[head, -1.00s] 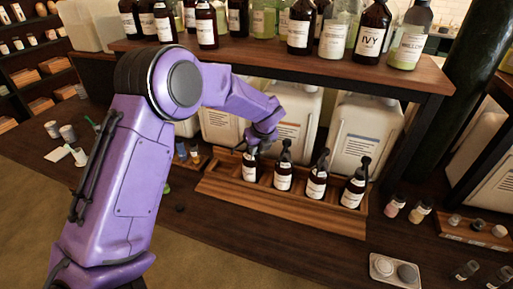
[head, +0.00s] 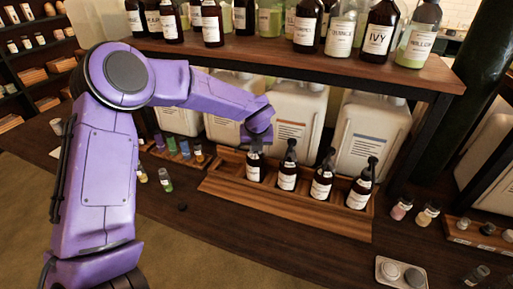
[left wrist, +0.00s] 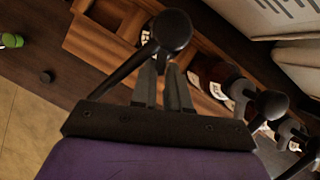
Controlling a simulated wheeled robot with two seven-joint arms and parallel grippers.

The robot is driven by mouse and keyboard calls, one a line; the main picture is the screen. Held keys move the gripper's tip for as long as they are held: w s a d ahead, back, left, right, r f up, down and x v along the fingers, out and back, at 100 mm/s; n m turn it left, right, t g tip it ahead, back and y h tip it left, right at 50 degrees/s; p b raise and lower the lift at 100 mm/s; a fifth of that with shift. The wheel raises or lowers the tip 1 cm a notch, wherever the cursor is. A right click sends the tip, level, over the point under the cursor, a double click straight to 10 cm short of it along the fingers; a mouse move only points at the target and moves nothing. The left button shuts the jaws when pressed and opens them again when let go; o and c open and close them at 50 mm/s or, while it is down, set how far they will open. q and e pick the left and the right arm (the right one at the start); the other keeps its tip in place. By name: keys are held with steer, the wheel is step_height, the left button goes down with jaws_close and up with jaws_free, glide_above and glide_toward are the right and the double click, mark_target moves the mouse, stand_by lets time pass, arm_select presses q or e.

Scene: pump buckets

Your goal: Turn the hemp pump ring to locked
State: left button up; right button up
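Several dark pump bottles with white labels stand in a row in a wooden rack (head: 290,211). The label words are too small to read, so I cannot tell which is hemp. My left gripper (head: 255,146) is at the top of the leftmost bottle (head: 254,168). In the left wrist view its two dark fingers (left wrist: 166,75) reach down behind that bottle's round black pump head (left wrist: 173,30), with a narrow gap between them. The pump's spout slants down to the left. The fingertips and the ring are hidden, so contact is unclear. My right gripper is not in view.
Large white canisters (head: 298,110) stand close behind the rack. A shelf (head: 290,62) of bottles hangs above them. Small vials (head: 170,146) stand left of the rack, and more (head: 401,208) to the right. A tray (head: 377,268) lies at front right.

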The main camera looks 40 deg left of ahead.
arm_select(q)
steer(key=o, duration=0.3)
